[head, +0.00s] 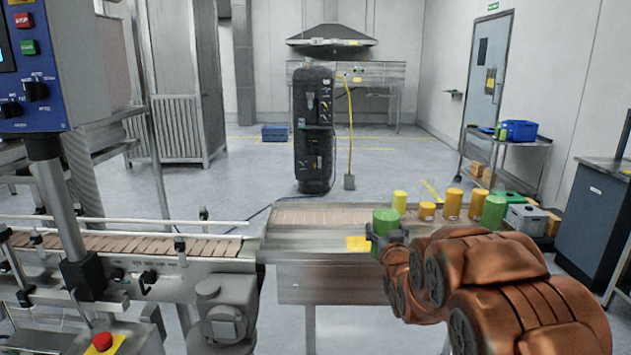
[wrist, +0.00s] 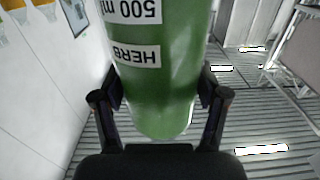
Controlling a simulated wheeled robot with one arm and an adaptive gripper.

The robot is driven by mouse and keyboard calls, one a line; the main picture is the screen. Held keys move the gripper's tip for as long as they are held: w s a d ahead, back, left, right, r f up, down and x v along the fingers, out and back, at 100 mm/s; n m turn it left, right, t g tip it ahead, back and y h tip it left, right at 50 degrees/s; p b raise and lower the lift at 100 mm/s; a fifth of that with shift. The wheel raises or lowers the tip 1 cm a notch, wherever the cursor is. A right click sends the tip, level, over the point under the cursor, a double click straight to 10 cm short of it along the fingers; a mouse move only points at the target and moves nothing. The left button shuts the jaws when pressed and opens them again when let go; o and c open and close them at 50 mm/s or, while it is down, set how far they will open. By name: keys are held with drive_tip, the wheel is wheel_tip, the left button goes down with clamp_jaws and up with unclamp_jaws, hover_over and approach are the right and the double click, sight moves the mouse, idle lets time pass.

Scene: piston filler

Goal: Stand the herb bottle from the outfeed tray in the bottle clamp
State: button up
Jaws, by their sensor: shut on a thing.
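My gripper (wrist: 160,100) is shut on the green herb bottle (wrist: 158,75), with one dark finger on each side of it. The bottle's white labels read "HERB" and "500 ml", upside down in the wrist view. In the head view the held bottle (head: 385,219) stands out above the right part of a steel table (head: 318,268), at the end of my brown arm. My arm hides part of that table. I cannot pick out the bottle clamp or tell the outfeed tray for sure.
Several other bottles stand behind my arm: a yellow one (head: 399,202), orange ones (head: 452,204) and another green one (head: 494,212). A conveyor (head: 130,245) and control panel (head: 35,70) are at left. A yellow patch (head: 358,243) lies on the bare table front.

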sight(390, 199)
wheel_tip(390, 199, up, 10)
drive_tip(key=p, duration=0.8)
drive_tip(key=shift+f, duration=0.15)
drive_tip(key=shift+w, duration=0.1)
